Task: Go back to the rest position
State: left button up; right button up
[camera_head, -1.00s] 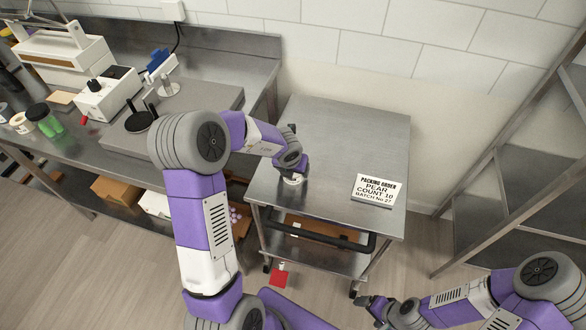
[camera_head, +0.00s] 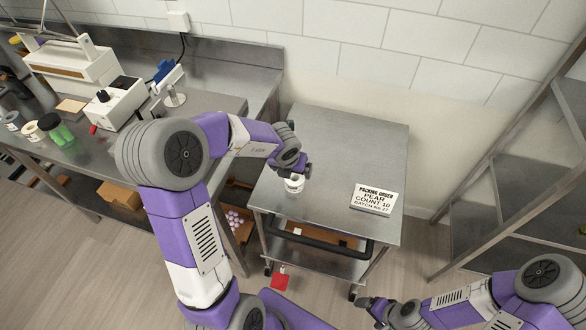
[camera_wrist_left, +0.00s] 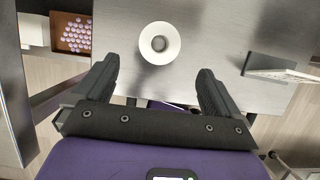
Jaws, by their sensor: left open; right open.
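My left gripper (camera_head: 296,166) hangs over the left part of the steel cart (camera_head: 335,140), just behind and above a small white jar (camera_head: 293,185). In the left wrist view, my left gripper (camera_wrist_left: 158,72) has its two black fingers wide apart with nothing between them. The white jar (camera_wrist_left: 160,43) stands upright on the cart top beyond the fingertips, apart from them. My right gripper (camera_head: 368,303) is open and empty, low in the picture in front of the cart, over the floor.
A steel bench (camera_head: 220,105) with a white machine (camera_head: 115,103) and green-filled jar (camera_head: 60,135) is at left. A metal rack (camera_head: 490,190) stands at right. The cart's back is clear.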

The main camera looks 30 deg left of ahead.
pick_arm(q)
jog(key=shift+v, duration=1.1)
